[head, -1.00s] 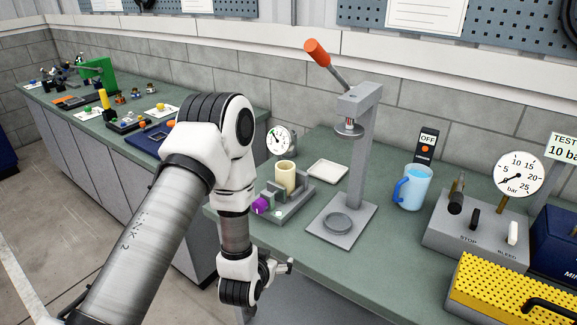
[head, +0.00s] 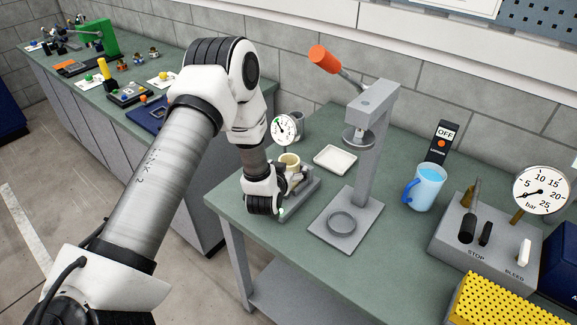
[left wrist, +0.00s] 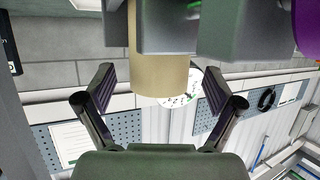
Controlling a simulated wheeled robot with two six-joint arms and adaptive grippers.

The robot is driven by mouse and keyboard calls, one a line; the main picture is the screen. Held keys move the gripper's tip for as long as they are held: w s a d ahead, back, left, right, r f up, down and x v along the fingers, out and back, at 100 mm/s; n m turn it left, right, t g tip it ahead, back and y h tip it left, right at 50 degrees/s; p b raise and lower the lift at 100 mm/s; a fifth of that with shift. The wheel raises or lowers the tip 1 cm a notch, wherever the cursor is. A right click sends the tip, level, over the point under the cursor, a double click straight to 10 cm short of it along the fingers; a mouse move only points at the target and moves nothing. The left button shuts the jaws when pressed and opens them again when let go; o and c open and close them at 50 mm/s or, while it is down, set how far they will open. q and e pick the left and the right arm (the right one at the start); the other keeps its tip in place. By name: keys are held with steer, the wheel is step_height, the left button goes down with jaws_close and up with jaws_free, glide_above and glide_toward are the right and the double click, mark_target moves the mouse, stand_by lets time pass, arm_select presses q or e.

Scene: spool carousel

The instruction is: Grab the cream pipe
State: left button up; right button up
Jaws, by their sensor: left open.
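The cream pipe (head: 289,161) stands upright in the grey fixture (head: 304,197) on the green bench. Only its top shows in the head view, because my left gripper (head: 293,181) is in front of it. In the left wrist view the pipe (left wrist: 158,65) hangs down from the top, as the picture is upside down. My left gripper's two fingers (left wrist: 156,78) are spread wide with the pipe between them in the picture. I cannot tell whether they reach around it. No grip shows. My right gripper is not in view.
A dial gauge (head: 285,128) stands just behind the fixture. A white tray (head: 335,159) lies behind, and a grey press (head: 372,160) with an orange-tipped lever stands to the right. A blue mug (head: 426,188) and a control box (head: 482,238) are farther right. A purple part (left wrist: 308,25) shows near the pipe.

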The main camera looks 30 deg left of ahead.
mark_target(291, 164)
arm_select(q)
steer(key=x, duration=0.3)
steer(key=shift+f, duration=0.35)
steer(key=shift+s+r, duration=0.15)
steer(key=shift+r, duration=0.05)
steer(key=shift+c, duration=0.9)
steer(key=shift+s+d+r, duration=0.15)
steer(key=shift+s+r, duration=0.05)
steer(key=shift+s, duration=0.05)
steer(key=c, duration=1.1)
steer(key=shift+f, duration=0.1)
steer(key=shift+c, duration=0.8)
